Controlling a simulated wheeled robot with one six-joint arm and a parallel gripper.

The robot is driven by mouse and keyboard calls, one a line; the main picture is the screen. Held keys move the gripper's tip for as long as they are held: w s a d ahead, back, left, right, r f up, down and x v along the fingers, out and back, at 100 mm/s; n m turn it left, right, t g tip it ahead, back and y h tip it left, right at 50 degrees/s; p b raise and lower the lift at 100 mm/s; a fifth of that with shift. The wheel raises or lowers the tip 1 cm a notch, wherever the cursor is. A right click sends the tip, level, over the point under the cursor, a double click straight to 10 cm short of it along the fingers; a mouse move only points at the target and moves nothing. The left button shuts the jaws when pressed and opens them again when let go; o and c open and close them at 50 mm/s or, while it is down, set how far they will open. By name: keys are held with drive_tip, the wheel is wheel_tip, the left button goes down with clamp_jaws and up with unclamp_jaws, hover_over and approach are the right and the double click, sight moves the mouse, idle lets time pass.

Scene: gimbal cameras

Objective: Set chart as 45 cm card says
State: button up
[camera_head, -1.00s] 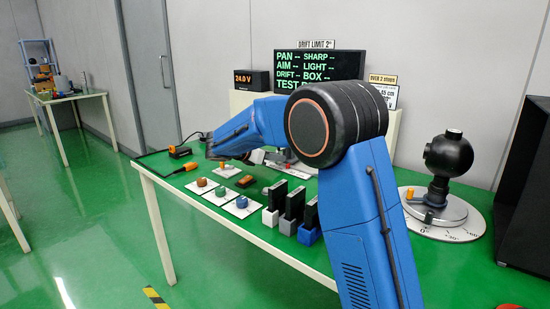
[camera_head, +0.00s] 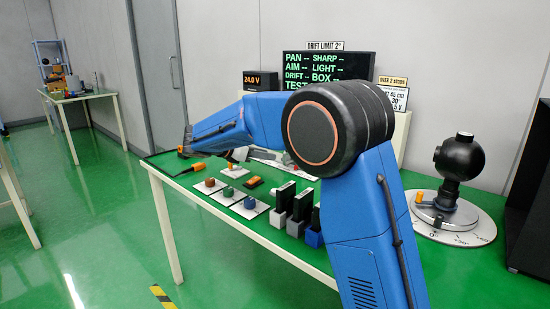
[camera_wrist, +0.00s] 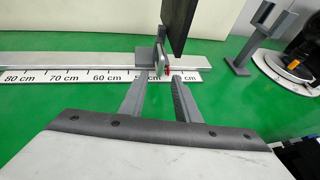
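In the wrist view a white rail (camera_wrist: 35,75) with a cm scale runs across the green table. A grey carriage (camera_wrist: 148,55) with a small red mark sits on it, right of the 60 cm label. A tall dark panel, probably the chart (camera_wrist: 178,25), stands at the carriage, seen nearly edge-on. My gripper (camera_wrist: 160,78) is open, its two fingers apart just in front of the carriage and over the scale, partly covering the labels there. I cannot tell if they touch it. The card (camera_head: 396,98) in the head view reads 45 cm, 30° and .5 V.
A grey upright stand (camera_wrist: 262,35) is right of the carriage. A black ball-shaped device (camera_head: 459,160) stands on a round angle dial (camera_head: 468,232). Coloured knobs (camera_head: 229,191) and several dark upright modules (camera_head: 283,203) line the table's front. The display (camera_head: 325,66) shows blank readings.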

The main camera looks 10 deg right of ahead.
drive_tip(key=v, duration=0.7)
drive_tip(key=shift+a, duration=0.15)
drive_tip(key=shift+s, duration=0.1)
